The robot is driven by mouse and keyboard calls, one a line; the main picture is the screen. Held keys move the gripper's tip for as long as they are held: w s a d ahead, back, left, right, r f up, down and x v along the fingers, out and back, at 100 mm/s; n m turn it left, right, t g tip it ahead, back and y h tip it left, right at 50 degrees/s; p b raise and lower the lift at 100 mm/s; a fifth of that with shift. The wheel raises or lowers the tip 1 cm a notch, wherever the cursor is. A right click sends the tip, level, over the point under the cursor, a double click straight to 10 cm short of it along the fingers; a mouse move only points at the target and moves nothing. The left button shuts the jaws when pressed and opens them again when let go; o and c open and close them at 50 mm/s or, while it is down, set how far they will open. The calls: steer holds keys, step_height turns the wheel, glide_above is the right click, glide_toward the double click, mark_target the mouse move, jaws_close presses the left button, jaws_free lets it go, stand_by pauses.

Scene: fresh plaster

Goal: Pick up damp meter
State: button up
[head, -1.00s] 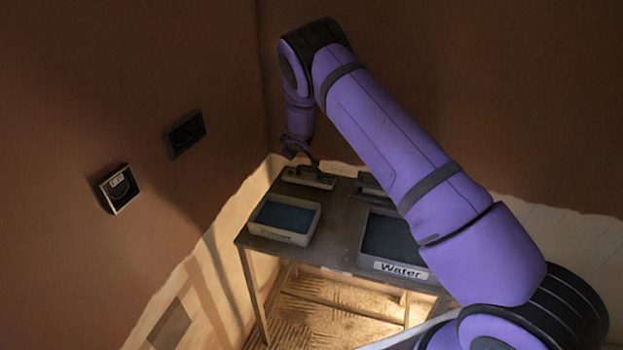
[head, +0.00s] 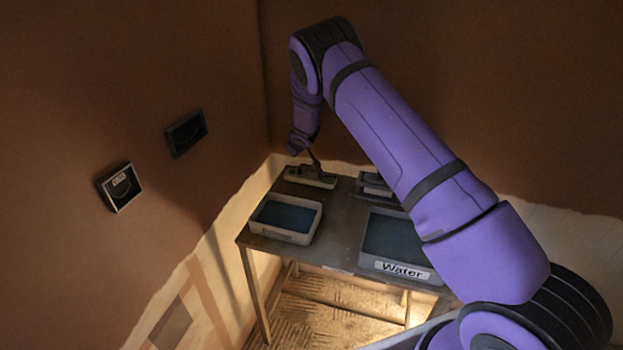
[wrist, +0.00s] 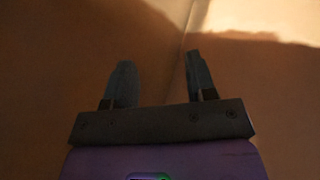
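A small square device with a pale rim and a round dial-like face (head: 120,187) is on the left wall; it may be the damp meter, but I cannot read its label. A darker rectangular device (head: 186,133) is on the same wall, farther back. My gripper (head: 299,147) is near the room corner, above the back of the table and right of both devices. In the wrist view my gripper (wrist: 160,80) has its two fingers wide apart with nothing between them. Neither device shows in the wrist view.
A dark table (head: 342,215) stands in the corner. It carries a tray with blue contents (head: 282,237), a tray labelled Water (head: 400,270), a float-like tool with a handle (head: 310,178) and another item (head: 373,185) partly behind my arm. Space before the left wall devices looks clear.

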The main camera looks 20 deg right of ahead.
steer(key=d+m+g+h, duration=0.2)
steer(key=d+m, duration=0.4)
steer(key=m, duration=0.3)
steer(key=m+g+y, duration=0.6)
steer(key=m+y, duration=0.1)
steer(key=m, duration=1.6)
glide_toward(310, 168)
steer(key=f, duration=0.1)
steer(key=w+a+f, duration=0.1)
steer(key=f, duration=0.2)
steer(key=shift+w+a+f, duration=0.25)
steer(key=shift+w+f, duration=0.15)
steer(key=shift+s+x, duration=0.15)
steer(key=shift+x, duration=1.2)
steer(key=shift+s+x, duration=0.15)
steer(key=shift+x, duration=1.2)
jaws_close()
